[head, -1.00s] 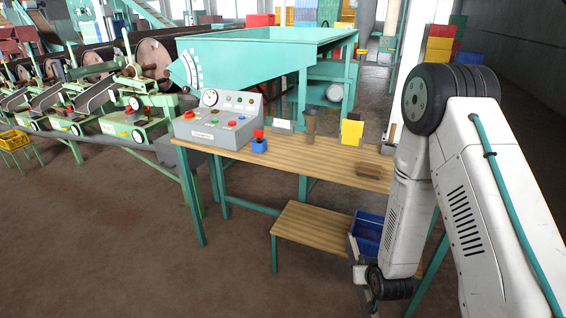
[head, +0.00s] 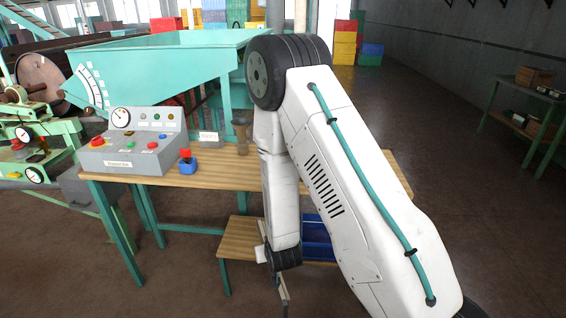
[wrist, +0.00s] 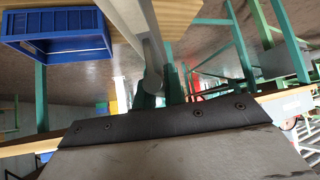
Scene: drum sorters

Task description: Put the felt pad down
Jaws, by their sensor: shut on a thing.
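My gripper (head: 279,282) hangs low at the end of my arm in the head view, in front of the lower wooden shelf. It is shut on a flat grey piece with a dark, screwed edge strip, which I take for the felt pad (wrist: 190,155). This piece fills the bottom of the wrist view. In the head view only a thin, edge-on shape shows below my wrist, so the pad's outline is unclear there. The fingertips are not clearly seen.
A wooden workbench (head: 215,178) carries a grey control box (head: 130,150), a blue block with a red knob (head: 187,162) and a brown cup-like thing (head: 242,135). A blue crate (head: 318,240) sits by the lower shelf (head: 238,240), partly behind my arm. Floor is open at right.

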